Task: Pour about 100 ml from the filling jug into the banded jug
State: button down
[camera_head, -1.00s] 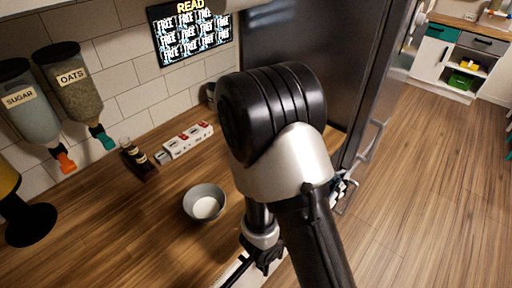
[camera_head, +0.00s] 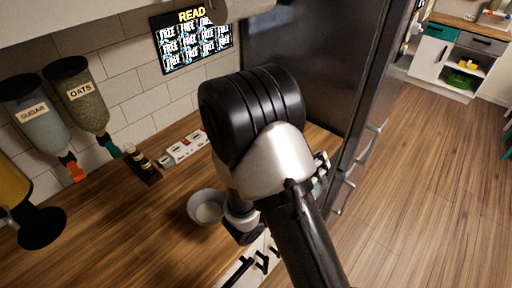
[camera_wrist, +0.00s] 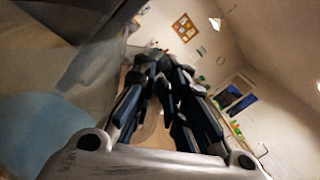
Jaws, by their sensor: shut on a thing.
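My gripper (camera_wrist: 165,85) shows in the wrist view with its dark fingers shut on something. A pale, see-through thing (camera_wrist: 153,130) shows between the fingers, blurred; it seems to be the filling jug, but its shape and contents are unclear. In the head view my arm covers most of the gripper; only a small part (camera_head: 322,172) shows at the arm's right, near the fridge. I cannot make out the banded jug in either view.
A grey bowl (camera_head: 206,207) with white contents stands on the wooden counter (camera_head: 120,230). Behind it are small bottles in a holder (camera_head: 142,165) and a white block strip (camera_head: 186,146). Sugar (camera_head: 38,115) and oats (camera_head: 82,95) dispensers hang left. A dark fridge (camera_head: 330,70) stands right.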

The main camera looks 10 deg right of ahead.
jog(key=shift+w+a+r+n+p, duration=0.3)
jog(key=shift+w+r, duration=0.1)
jog(key=shift+r, duration=0.15)
jog(key=shift+w+a+f+n, duration=0.1)
jog(key=shift+w+n, duration=0.1)
jog(key=shift+n, duration=0.1)
jog(key=shift+w+a, duration=0.1)
jog(key=shift+w+a+r+n+t, duration=0.2)
jog(key=shift+w+r+n+t, duration=0.1)
jog(key=shift+n, duration=0.3)
jog(key=shift+w+a+r+n+t+p, duration=0.15)
jog(key=shift+w+a+r+n+p, duration=0.15)
jog(key=shift+w+r+n+p, duration=0.25)
jog(key=shift+w+a+r+n+t+p, duration=0.1)
jog(key=shift+w+a+r+n+p, duration=0.25)
jog(key=shift+r+n+p, duration=0.4)
jog(key=shift+w+a+r+n+t+p, duration=0.15)
jog(key=shift+w+a+r+n+p, duration=0.2)
jog(key=shift+r+n+p, duration=0.3)
dwell(4.2)
